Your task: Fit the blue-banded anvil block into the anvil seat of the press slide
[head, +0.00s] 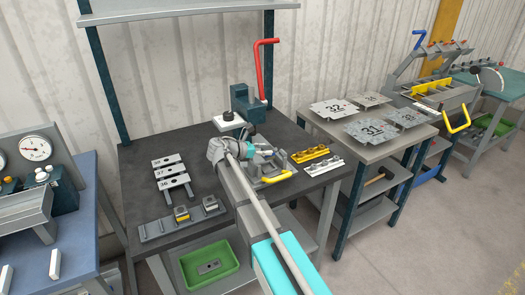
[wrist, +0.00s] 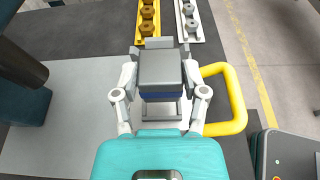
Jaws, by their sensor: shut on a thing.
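My gripper (wrist: 160,88) is shut on the anvil block (wrist: 160,70). In the wrist view the block has a dark grey top and a blue band on its near side, with a finger at each side. Light grey metal parts (wrist: 162,110) show just below it; I cannot tell whether the block touches them. The block covers what lies directly under it, so the anvil seat is not clearly visible. In the head view my gripper (head: 252,153) is over the bench, in front of the press (head: 246,102) with its red lever. A yellow handle (wrist: 237,100) is close to the right finger.
A rack (head: 155,229) on the bench holds a yellow-banded block (head: 182,214) and another block (head: 210,203). Numbered plates (head: 168,170) lie behind it. Yellow (head: 309,154) and white (head: 323,167) tool strips lie right of my gripper. A green tray (head: 211,266) is below the bench top.

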